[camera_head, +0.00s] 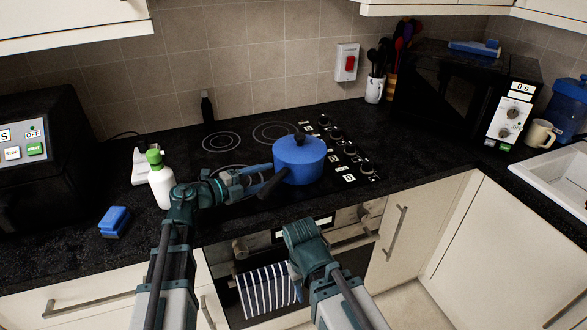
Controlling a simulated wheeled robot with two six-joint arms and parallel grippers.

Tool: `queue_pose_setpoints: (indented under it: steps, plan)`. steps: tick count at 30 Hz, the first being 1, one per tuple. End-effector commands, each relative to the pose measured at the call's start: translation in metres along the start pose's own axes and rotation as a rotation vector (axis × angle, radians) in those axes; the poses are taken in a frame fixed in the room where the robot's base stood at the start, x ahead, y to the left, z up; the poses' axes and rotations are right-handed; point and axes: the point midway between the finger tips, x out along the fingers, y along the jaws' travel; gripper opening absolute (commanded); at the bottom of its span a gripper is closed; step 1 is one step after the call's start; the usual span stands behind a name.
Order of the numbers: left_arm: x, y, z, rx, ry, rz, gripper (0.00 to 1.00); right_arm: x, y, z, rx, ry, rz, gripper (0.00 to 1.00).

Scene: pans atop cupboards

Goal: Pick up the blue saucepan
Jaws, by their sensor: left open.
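The blue saucepan (299,164), with a lid and a dark knob, stands upright on the right part of the black hob. Its dark handle (270,188) points toward the front left. My left gripper (262,178) is open at the saucepan's left side, close to the handle. I cannot tell whether its fingers touch the handle or the pan wall. My right arm reaches up in front of the oven, but its gripper fingers do not show.
A dark bottle (207,107) is behind the hob. Hob knobs (337,134) lie right of the pan. A striped towel (266,290) hangs on the oven below.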

Motion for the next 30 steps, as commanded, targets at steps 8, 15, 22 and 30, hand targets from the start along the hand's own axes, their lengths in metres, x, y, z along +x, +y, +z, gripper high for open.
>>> queue_pose_setpoints:
  steps: [8, 15, 22, 30]
  plan:
    - [0.038, 0.0, 0.004, 0.001, 0.003, 0.0, 0.6, 0.006, -0.001, 0.0, 0.0, 0.0, 0.0, 0.5]
    - [0.049, -0.001, 0.003, 0.0, 0.0, 0.0, 0.6, 0.006, -0.001, 0.0, 0.0, 0.0, 0.0, 0.5]
    - [0.048, 0.0, 0.003, 0.001, 0.0, 0.001, 0.34, 0.006, -0.001, 0.0, 0.0, 0.0, 0.0, 0.5]
    - [0.048, 0.001, 0.003, 0.003, 0.001, 0.005, 0.0, 0.007, -0.001, 0.0, 0.0, 0.0, 0.0, 0.5]
